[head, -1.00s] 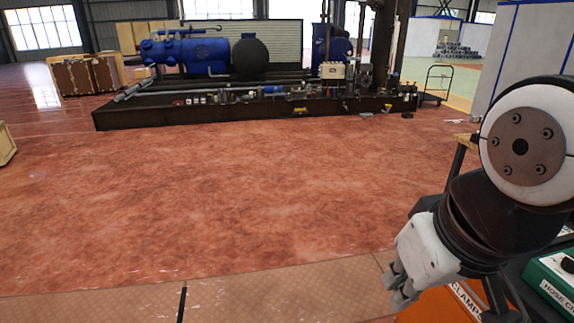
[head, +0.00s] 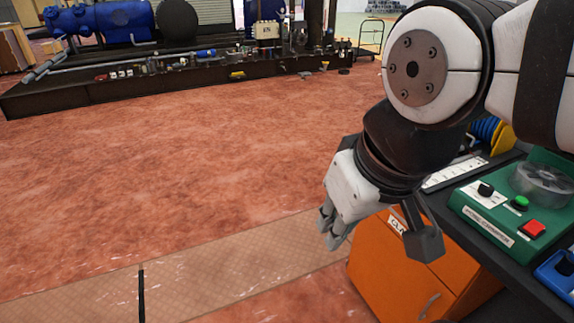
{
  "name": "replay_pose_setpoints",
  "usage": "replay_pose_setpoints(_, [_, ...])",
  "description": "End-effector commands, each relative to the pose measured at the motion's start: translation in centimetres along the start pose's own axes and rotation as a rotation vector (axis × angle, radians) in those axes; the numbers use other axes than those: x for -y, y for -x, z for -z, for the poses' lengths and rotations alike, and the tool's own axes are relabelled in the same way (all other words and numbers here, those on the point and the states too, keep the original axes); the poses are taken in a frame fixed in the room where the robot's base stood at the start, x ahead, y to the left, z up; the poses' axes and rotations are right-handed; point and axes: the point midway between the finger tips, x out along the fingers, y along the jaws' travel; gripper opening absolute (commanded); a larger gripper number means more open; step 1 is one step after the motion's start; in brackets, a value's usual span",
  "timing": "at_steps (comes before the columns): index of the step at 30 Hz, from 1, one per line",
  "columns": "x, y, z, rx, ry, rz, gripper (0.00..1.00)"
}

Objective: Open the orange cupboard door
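The orange cupboard (head: 375,270) stands below the dark workbench at the lower right in the head view. A curved metal handle (head: 430,306) shows low on its door, which looks closed. A white label (head: 397,222) sits near its top, partly hidden by my gripper. My gripper (head: 378,238) hangs in front of the cupboard's upper part, above and left of the handle. Its fingers look spread apart, with orange showing between them and nothing held. I cannot tell how far it is from the cupboard surface.
The workbench (head: 480,255) bears a green box with buttons (head: 510,210), a blue device (head: 557,275) and a yellow-and-blue reel (head: 492,135). A dark skid with blue tanks (head: 110,20) stands at the back. The red floor (head: 170,170) to the left is clear.

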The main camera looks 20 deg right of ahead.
Motion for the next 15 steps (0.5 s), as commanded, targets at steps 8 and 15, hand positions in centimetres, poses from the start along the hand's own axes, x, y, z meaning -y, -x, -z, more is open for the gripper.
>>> replay_pose_setpoints(8, [-3.4,-6.4,2.3,0.193,0.023,-0.087,0.18])
replay_pose_setpoints(15, [-8.4,-14.1,4.1,0.450,0.067,-0.187,0.18])
